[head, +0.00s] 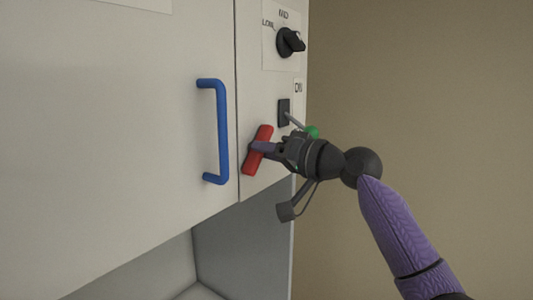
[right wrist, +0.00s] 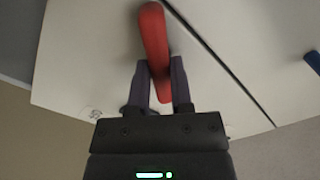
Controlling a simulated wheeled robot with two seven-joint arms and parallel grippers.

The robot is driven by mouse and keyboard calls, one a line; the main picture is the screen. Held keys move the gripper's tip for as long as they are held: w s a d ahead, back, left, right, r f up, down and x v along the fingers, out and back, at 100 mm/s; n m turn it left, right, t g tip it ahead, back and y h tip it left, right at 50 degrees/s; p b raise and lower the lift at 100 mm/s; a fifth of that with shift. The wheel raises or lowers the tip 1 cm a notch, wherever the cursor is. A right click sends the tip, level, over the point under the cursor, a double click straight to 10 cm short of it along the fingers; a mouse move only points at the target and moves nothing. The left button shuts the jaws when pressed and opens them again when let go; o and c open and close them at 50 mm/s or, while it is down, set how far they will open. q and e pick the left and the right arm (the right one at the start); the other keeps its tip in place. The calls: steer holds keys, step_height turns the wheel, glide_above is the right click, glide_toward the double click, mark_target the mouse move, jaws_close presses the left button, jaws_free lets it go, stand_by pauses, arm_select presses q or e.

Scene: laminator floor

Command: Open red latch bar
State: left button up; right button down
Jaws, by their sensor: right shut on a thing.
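The red latch bar (head: 264,134) is on the cabinet's narrow right panel, close to the door seam. In the head view it is tilted, its top leaning a little to the right. My right gripper (head: 258,148) reaches it from the right and is shut on the bar, hiding its middle. In the right wrist view the red latch bar (right wrist: 153,35) lies between the two fingers of my right gripper (right wrist: 160,82). My left gripper is not in view.
A blue door handle (head: 223,130) is left of the latch. Above are a black knob (head: 289,42) and a dark switch (head: 284,112) with a green-tipped lever (head: 312,131) close to my right gripper. Open space lies below the cabinet.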

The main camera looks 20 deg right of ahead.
steer(key=shift+f+n+b, duration=0.2)
steer(key=shift+n+b, duration=0.55)
steer(key=shift+n, duration=3.35)
steer(key=c, duration=0.5)
jaws_free()
steer(key=shift+r, duration=0.1)
steer(key=b+v, duration=0.4)
steer(key=v, duration=0.6)
